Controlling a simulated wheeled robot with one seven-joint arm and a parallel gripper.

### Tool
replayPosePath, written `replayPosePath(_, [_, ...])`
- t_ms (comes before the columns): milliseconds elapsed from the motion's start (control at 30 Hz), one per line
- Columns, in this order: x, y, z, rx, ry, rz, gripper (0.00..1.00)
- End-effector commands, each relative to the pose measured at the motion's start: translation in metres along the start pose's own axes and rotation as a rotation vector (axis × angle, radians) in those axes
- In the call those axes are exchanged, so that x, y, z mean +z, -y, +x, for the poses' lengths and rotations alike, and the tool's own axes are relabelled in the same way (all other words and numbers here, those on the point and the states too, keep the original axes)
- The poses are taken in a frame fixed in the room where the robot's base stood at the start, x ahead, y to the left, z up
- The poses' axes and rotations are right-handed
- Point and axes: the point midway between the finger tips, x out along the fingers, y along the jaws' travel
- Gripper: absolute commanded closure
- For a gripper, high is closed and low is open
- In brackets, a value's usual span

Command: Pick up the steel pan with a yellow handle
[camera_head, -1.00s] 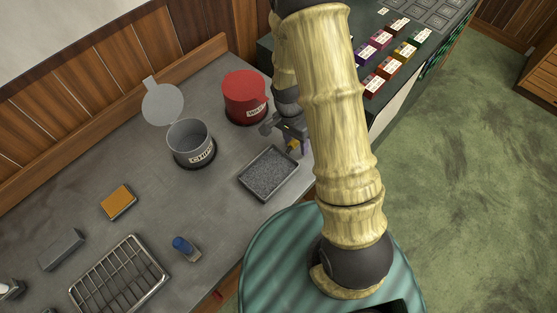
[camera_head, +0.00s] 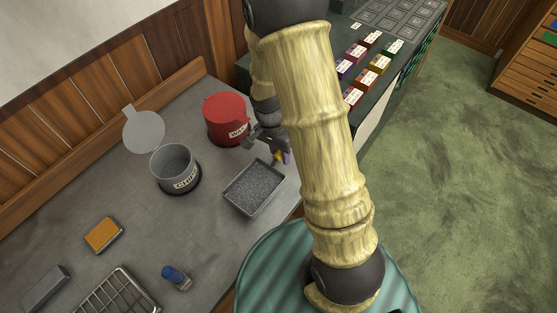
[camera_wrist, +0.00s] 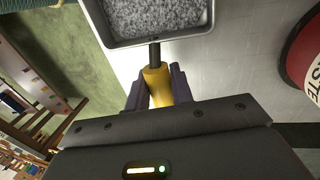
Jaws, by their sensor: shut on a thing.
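The steel pan (camera_head: 237,207) is a rectangular tray filled with grey granules, near the counter's front edge. Its rim also shows at the top of the wrist view (camera_wrist: 158,40). Its yellow handle (camera_wrist: 157,82) points toward my gripper on a short dark neck. My gripper (camera_wrist: 160,88) is shut on the yellow handle, with a dark finger on each side of it. In the head view my gripper (camera_head: 280,155) is at the pan's upper right corner, partly hidden by my arm. I cannot tell whether the pan is clear of the counter.
A red bin (camera_head: 226,117) stands just behind the gripper. An open grey can labelled CHIPS (camera_head: 172,160) stands left of the pan. An orange block (camera_head: 103,235), a blue-topped object (camera_head: 174,276) and a wire rack (camera_head: 118,295) lie on the counter (camera_head: 150,230). Small labelled boxes (camera_head: 362,75) stand at upper right.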

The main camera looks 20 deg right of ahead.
Motion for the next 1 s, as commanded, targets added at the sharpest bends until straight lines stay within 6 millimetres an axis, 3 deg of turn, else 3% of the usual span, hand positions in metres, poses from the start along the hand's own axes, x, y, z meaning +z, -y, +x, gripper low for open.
replayPosePath(200, [-0.001, -0.007, -0.041, -0.006, -0.003, 0.000, 1.00])
replayPosePath(400, [0.000, -0.012, -0.064, -0.003, -0.002, -0.001, 1.00])
replayPosePath(1000, [0.000, -0.013, -0.067, 0.000, 0.000, -0.001, 1.00])
